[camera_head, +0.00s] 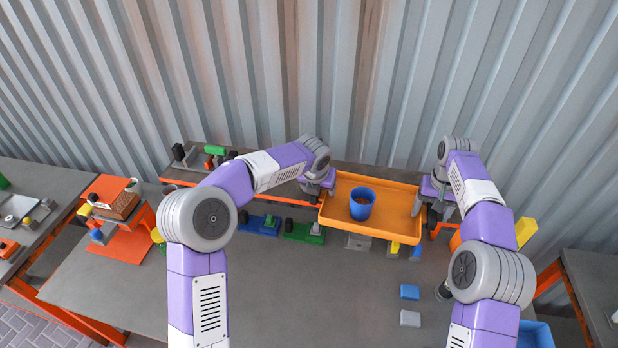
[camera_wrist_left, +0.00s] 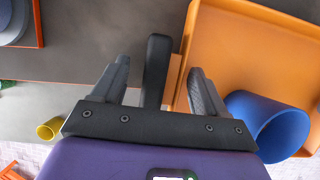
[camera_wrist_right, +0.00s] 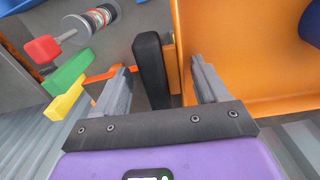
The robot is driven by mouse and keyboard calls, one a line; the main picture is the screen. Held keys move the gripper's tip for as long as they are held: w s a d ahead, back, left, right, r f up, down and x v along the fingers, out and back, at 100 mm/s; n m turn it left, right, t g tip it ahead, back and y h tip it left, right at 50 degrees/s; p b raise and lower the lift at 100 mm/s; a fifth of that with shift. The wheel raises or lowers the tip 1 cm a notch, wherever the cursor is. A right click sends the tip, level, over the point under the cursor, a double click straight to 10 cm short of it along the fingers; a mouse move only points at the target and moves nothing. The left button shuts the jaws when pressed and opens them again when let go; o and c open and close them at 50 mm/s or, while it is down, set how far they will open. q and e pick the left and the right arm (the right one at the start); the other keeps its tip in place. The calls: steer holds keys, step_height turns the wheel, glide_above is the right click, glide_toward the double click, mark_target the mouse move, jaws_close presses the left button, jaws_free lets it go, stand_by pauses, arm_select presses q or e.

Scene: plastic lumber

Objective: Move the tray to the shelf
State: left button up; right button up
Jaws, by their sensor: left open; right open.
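The orange tray (camera_head: 392,213) is at the back middle of the table and holds a blue cup (camera_head: 361,204) with dark contents. In the left wrist view, my left gripper (camera_wrist_left: 157,82) is open with its fingers on either side of the tray's black left handle (camera_wrist_left: 156,65), with gaps showing. In the right wrist view, my right gripper (camera_wrist_right: 163,82) is open with its fingers on either side of the black right handle (camera_wrist_right: 151,65), also with gaps. A raised shelf (camera_head: 262,184) with an orange front edge runs along the back of the table.
Blue and green blocks (camera_head: 303,233) and a grey bracket (camera_head: 358,242) sit in front of the shelf. A blue block (camera_head: 409,291) and a grey block (camera_head: 410,318) lie nearer. A small orange stand (camera_head: 118,247) is at left. The table's (camera_head: 300,295) front middle is clear.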

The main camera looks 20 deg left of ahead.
steer(key=shift+a+r, duration=0.1)
steer(key=shift+r, duration=0.4)
step_height(320, 180, up, 6)
steer(key=shift+f, duration=0.1)
arm_select(q)
steer(key=v, duration=1.2)
arm_select(e)
steer(key=shift+r, duration=0.35)
